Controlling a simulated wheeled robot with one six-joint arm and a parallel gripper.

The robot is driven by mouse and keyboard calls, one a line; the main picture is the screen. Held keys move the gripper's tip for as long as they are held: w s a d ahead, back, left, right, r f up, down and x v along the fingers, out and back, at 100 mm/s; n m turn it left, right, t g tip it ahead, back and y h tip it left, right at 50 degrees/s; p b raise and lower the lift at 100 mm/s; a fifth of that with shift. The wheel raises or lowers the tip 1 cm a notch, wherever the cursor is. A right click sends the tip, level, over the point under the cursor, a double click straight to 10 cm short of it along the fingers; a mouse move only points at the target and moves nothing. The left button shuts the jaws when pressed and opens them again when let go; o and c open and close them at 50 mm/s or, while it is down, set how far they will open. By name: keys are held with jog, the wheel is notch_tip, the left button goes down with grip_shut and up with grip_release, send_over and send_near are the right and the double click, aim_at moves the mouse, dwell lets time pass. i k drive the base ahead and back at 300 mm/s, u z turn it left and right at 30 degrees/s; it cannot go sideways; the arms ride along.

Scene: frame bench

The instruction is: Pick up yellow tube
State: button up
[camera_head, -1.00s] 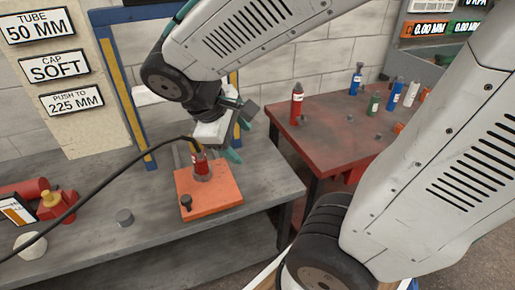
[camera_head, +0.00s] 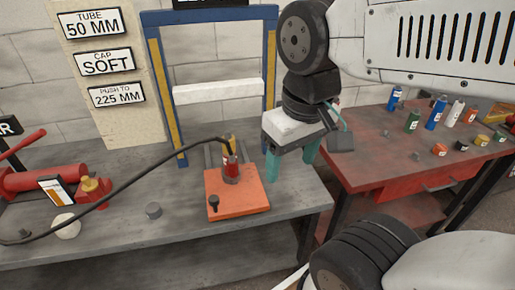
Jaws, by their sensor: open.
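A yellowish-brown tube (camera_head: 496,114) stands at the right end of the row on the red table, near the right picture edge; it is small, and its exact shade is hard to tell. My gripper (camera_head: 291,158) points down with its two teal fingers apart and nothing between them. It hangs over the right part of the grey bench, right of the orange plate and well left of the yellowish tube.
The red table (camera_head: 375,158) also carries blue, green, white and orange-red tubes and several small caps. A black cable (camera_head: 120,186) crosses the grey bench (camera_head: 110,235).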

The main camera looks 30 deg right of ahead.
aim_at(227, 135)
jog(key=z, duration=1.95)
jog(key=k, duration=1.05)
jog(key=u, duration=1.25)
jog(key=i, duration=0.5)
jog(key=u, duration=0.05)
